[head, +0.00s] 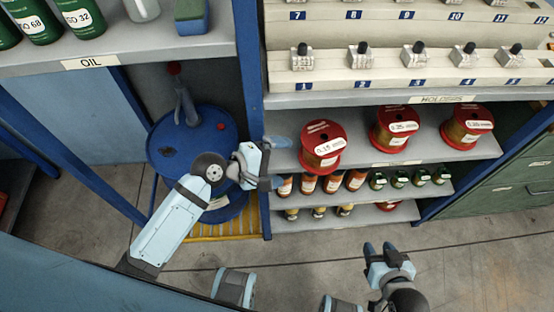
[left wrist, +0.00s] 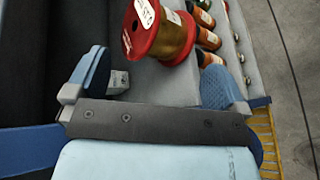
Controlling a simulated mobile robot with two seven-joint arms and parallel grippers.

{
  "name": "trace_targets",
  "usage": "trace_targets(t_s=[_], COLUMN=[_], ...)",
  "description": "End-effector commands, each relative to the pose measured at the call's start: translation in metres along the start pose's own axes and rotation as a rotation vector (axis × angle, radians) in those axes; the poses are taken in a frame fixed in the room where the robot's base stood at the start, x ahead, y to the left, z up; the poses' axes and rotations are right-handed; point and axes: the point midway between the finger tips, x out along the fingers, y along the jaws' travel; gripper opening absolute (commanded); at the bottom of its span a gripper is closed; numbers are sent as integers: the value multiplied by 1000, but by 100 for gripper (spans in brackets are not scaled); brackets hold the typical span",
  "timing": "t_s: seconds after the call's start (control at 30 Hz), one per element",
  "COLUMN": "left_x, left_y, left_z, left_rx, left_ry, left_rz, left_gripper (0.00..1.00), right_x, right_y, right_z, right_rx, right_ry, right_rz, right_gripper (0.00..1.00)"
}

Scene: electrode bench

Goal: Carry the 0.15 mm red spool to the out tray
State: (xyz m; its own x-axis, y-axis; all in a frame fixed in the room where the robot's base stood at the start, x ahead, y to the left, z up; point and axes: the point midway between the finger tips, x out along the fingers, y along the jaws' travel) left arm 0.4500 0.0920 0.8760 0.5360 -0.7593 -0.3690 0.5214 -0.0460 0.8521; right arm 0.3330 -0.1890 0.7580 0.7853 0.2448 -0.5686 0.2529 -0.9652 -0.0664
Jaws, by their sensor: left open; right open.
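The red spool labelled 0.15 (head: 321,147) stands at the left end of the upper shelf, with copper-coloured wire between red flanges. In the left wrist view the spool (left wrist: 172,40) lies ahead of the fingers, its label partly cut off by the top edge. My left gripper (head: 274,163) is open and empty just left of the spool, apart from it. In the left wrist view my left gripper (left wrist: 158,77) has its fingers spread wide. My right gripper (head: 380,248) is open and empty, low over the floor in front of the shelves. I see no out tray.
Two other red spools (head: 395,128) (head: 466,126) stand further right on the same shelf. Small bottles (head: 333,183) line the shelf below. A blue post (head: 250,100) and a blue drum (head: 180,145) are close to my left arm. The floor (head: 480,260) is clear.

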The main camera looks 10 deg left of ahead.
Motion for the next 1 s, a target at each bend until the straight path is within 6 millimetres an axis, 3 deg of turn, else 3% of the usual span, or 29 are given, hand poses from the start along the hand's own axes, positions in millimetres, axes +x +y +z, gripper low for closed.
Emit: trace_targets(t_s=[0.17,0.7,1.0], left_x=[19,118,136], left_y=[0,0,0], left_z=[0,-1,0], left_rx=[0,1,2], left_ry=[0,1,2], left_rz=[1,0,0], left_gripper=[100,100,100], right_x=[1,4,4], right_y=[0,0,0], right_z=[1,6,7], right_rx=[1,7,10], right_ry=[0,-6,-10], right_rz=[0,-2,-2], right_gripper=[43,43,43])
